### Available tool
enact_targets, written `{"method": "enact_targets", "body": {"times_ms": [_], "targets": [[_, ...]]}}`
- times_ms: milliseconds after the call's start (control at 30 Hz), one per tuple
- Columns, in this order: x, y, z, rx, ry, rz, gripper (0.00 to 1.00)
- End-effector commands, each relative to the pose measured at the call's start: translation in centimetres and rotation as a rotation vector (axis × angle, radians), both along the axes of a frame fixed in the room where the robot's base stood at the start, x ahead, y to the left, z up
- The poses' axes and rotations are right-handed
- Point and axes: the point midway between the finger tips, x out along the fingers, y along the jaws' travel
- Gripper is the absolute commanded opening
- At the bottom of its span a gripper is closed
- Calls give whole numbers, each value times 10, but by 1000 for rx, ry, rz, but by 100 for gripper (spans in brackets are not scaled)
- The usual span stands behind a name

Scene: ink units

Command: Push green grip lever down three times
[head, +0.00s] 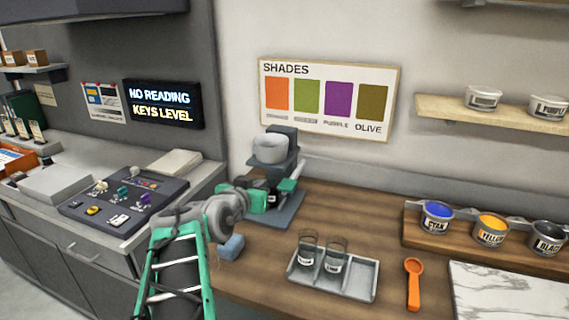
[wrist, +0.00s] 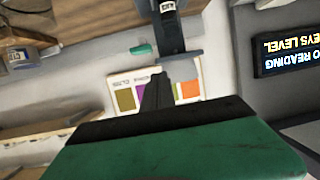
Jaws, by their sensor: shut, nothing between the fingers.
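The dispenser (head: 270,150) stands on the wooden counter, a grey machine with a pale round bowl on top. Its green grip lever (head: 288,185) sticks out at its right side. In the wrist view, which is upside down, the green grip (wrist: 141,49) shows beyond my fingers, beside the dark column. My gripper (head: 274,197) is in front of the dispenser, just below and left of the lever. In the wrist view my gripper (wrist: 157,92) is shut and empty, and appears apart from the green grip. Contact cannot be judged in the head view.
A metal tray (head: 362,282) with two labelled glasses stands to the right. An orange scoop (head: 413,280) lies beside it, and a small blue block (head: 232,247) sits near my arm. A control panel (head: 125,200) is on the left counter. Paint tins line the right shelf.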

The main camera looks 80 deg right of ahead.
Motion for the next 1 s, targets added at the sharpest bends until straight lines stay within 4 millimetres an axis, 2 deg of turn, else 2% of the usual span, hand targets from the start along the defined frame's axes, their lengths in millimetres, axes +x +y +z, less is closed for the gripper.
{"method": "enact_targets", "body": {"times_ms": [33, 133, 400, 533, 667, 1000], "targets": [[-16, -7, 14, -27, -1, -38, 0], [-29, -11, 20, -54, -1, -70, 0], [-29, -12, 19, -55, -2, -68, 0], [-29, -20, 17, -53, -1, -67, 0], [-32, -42, 13, -51, 0, -70, 0], [-38, -111, -8, -49, -1, -67, 0]]}}
